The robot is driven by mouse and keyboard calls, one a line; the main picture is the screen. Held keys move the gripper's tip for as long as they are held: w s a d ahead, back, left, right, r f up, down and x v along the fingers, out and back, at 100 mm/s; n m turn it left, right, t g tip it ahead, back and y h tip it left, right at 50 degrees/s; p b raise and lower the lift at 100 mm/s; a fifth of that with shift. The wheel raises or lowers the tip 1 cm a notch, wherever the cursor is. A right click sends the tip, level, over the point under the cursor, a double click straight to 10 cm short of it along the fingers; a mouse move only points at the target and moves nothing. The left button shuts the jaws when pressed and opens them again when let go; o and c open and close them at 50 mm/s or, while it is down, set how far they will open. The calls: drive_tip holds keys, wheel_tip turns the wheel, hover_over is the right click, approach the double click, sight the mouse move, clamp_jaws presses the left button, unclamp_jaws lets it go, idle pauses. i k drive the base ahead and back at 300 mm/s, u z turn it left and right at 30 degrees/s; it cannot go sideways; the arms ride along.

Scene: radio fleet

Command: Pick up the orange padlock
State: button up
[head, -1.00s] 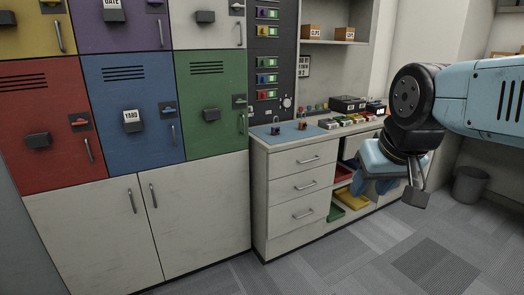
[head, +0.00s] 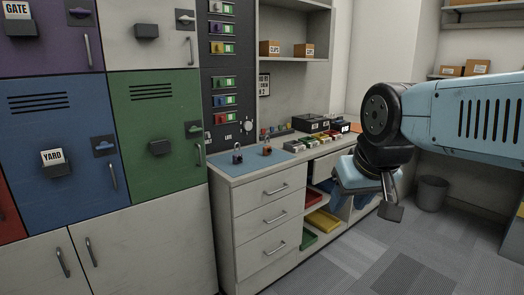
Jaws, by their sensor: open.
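A small orange padlock (head: 267,149) stands on the blue mat (head: 222,160) on the counter of the white drawer cabinet. A darker, reddish-brown padlock (head: 238,156) stands to its left on the same mat. My gripper (head: 380,200) hangs at the right, in front of the counter's right part and well apart from both padlocks. It is open, with nothing visible in it. Part of it is hidden by its own wrist.
Small labelled trays (head: 310,142) and black boxes (head: 312,123) stand on the counter right of the mat. Colored lockers (head: 155,140) fill the left. A grey bin (head: 432,193) stands on the floor behind my arm. The carpet in front is clear.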

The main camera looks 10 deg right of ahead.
sight(264, 152)
drive_tip(key=u, duration=0.25)
drive_tip(key=i, duration=1.85)
drive_tip(key=u, duration=0.1)
